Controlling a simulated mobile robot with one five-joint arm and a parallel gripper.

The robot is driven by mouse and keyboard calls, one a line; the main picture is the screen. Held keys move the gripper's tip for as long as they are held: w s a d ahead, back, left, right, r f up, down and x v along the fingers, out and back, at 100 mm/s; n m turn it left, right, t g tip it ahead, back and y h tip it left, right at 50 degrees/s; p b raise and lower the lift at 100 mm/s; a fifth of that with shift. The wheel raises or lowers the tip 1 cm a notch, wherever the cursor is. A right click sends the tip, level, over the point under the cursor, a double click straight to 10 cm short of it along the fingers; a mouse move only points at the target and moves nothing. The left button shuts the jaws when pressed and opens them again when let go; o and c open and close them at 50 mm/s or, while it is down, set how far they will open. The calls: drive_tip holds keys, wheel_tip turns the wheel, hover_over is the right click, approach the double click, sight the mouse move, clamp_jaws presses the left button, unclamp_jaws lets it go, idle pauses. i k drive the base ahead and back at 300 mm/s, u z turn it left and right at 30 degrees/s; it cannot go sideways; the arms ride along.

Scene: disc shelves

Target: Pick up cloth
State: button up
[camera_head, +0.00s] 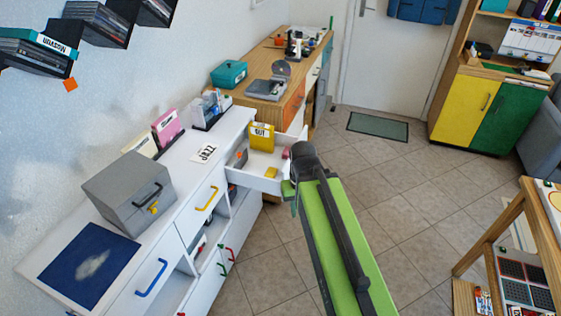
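I cannot identify a cloth for certain. A flat dark blue square (88,266) with a pale smudge lies on the white cabinet top at lower left; I cannot tell whether it is cloth. An open white drawer (255,182) sticks out of the cabinet, holding a yellow container (262,137) and a small yellow item (271,172), which is too small to identify. My green and black arm reaches up from the bottom, its dark end beside the drawer's right side. My gripper (290,190) is small and mostly hidden there, so its fingers and any held thing cannot be made out.
A grey box (130,188) with a key stands on the white cabinet (220,135). A wooden desk (290,70) stands behind it. A yellow and green cupboard (490,105) is at right, a wooden rack (505,240) at lower right.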

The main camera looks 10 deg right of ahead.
sight(271, 173)
drive_tip(key=u, duration=4.35)
drive_tip(key=i, duration=0.1)
drive_tip(key=z, duration=2.95)
drive_tip(key=k, duration=1.05)
drive_tip(key=z, duration=1.25)
drive_tip(key=i, duration=1.7)
drive_tip(key=z, duration=0.05)
